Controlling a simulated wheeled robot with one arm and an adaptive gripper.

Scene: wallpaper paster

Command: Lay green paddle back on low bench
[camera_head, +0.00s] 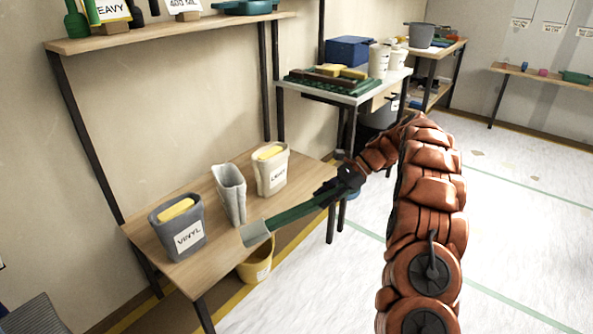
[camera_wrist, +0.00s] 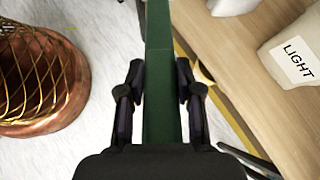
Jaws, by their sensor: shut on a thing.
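The green paddle (camera_head: 295,213) has a long green handle and a pale grey-green end that points down-left in the head view. My gripper (camera_head: 340,187) is shut around the handle near its upper right end. In the wrist view, the green paddle (camera_wrist: 160,55) runs straight between the two fingers of my gripper (camera_wrist: 157,85). A wooden bench (camera_head: 201,189) stands at the left, and the pale end overlaps its front edge in the head view. I cannot tell whether the paddle touches it. The bench (camera_wrist: 240,50) also shows at the right of the wrist view.
A grey VINYL bin (camera_head: 170,222), a white container (camera_head: 231,195) and a cream LIGHT bin (camera_head: 271,180) stand on the bench. A yellow bucket (camera_head: 257,264) stands below. A shelf (camera_head: 180,30) hangs above. Open floor lies to the right.

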